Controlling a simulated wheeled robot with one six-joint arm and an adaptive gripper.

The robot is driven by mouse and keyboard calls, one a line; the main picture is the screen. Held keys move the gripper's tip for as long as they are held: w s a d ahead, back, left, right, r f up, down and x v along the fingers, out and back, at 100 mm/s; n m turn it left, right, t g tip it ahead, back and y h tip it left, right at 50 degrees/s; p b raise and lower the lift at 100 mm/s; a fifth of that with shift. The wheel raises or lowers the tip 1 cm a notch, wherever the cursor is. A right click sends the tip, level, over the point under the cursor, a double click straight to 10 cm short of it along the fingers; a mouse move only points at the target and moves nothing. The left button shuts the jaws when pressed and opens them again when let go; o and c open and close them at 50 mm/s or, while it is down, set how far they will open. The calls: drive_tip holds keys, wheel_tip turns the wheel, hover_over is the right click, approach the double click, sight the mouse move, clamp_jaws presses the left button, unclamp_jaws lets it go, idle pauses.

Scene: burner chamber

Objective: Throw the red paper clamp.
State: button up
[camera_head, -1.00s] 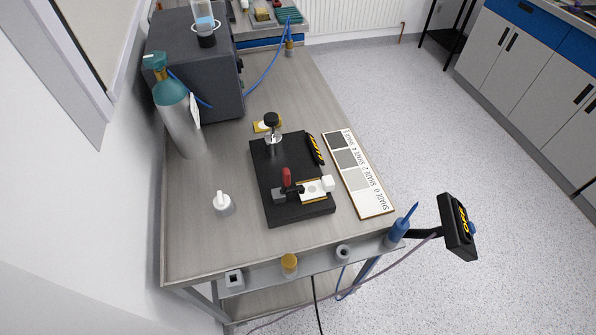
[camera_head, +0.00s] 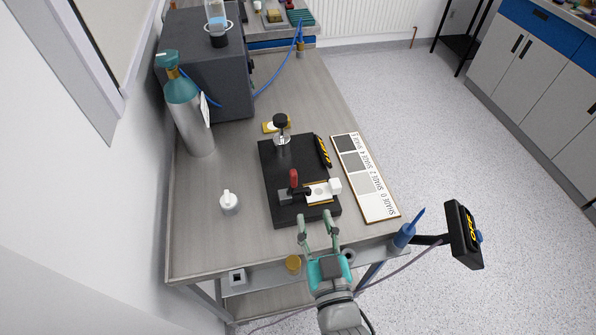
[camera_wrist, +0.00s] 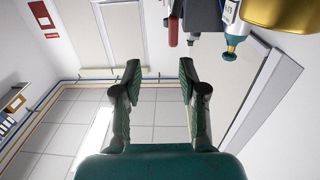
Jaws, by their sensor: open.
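The red paper clamp (camera_head: 294,180) has an upright red handle and a dark body. It stands on the black base plate (camera_head: 270,158), with a white card (camera_head: 317,194) beside it on the right. In the wrist view its red handle (camera_wrist: 173,30) shows at the top, just above and between the fingertips. My gripper (camera_head: 318,222) is open and empty at the front edge of the base plate, nearer the camera than the clamp and apart from it. The wrist view also shows my open gripper (camera_wrist: 161,78) with its fingers wide apart.
A shade card (camera_head: 370,190) lies right of the plate. A white dropper bottle (camera_head: 229,203) stands left. A teal-topped gas cylinder (camera_head: 190,115) and a grey chamber (camera_head: 232,75) are behind. A black ON/OFF box (camera_head: 463,235) juts out front right.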

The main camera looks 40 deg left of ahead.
sight(294, 177)
drive_tip(key=shift+n+g+y, duration=0.3)
drive_tip(key=shift+y, duration=0.1)
drive_tip(key=x, duration=0.4)
drive_tip(key=r+x, duration=0.1)
drive_tip(key=x, duration=0.3)
drive_tip(key=s+a+x, duration=0.1)
drive_tip(key=x, duration=0.3)
drive_tip(key=shift+a+r, duration=0.2)
drive_tip(key=shift+c, duration=0.3)
clamp_jaws()
